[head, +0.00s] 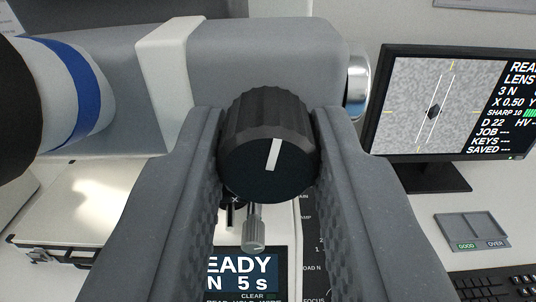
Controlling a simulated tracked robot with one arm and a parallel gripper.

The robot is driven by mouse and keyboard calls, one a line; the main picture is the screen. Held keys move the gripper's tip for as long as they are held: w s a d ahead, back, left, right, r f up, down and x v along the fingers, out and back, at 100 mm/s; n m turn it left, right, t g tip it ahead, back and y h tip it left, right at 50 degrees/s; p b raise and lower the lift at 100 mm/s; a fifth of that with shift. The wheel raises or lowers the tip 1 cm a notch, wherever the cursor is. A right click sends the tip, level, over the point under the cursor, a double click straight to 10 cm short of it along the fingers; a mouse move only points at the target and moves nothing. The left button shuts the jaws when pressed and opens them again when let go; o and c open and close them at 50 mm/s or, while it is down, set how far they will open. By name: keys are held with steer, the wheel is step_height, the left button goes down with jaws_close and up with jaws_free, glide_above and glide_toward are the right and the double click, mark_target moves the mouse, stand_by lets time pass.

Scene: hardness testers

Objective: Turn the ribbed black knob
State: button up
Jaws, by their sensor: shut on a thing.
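The ribbed black knob (268,145) is in the middle of the head view. It has a white line on its front face, tilted slightly to the right at the top. My gripper (268,165) has one grey padded finger on each side of the knob. The fingers are shut on the knob's ribbed sides. The knob's mounting behind it is hidden.
A small metal lever (254,230) hangs just below the knob, above a display panel (243,275). A blue-banded cylinder (75,85) is at left. A monitor (455,105) stands at right, with a grey tray (472,231) and a keyboard (497,286) before it.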

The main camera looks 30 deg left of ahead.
steer(key=m+b, duration=0.1)
steer(key=m, duration=0.6)
steer(key=shift+m+b, duration=0.4)
steer(key=m, duration=0.4)
steer(key=shift+m, duration=1.8)
steer(key=o, duration=1)
steer(key=shift+w, duration=0.15)
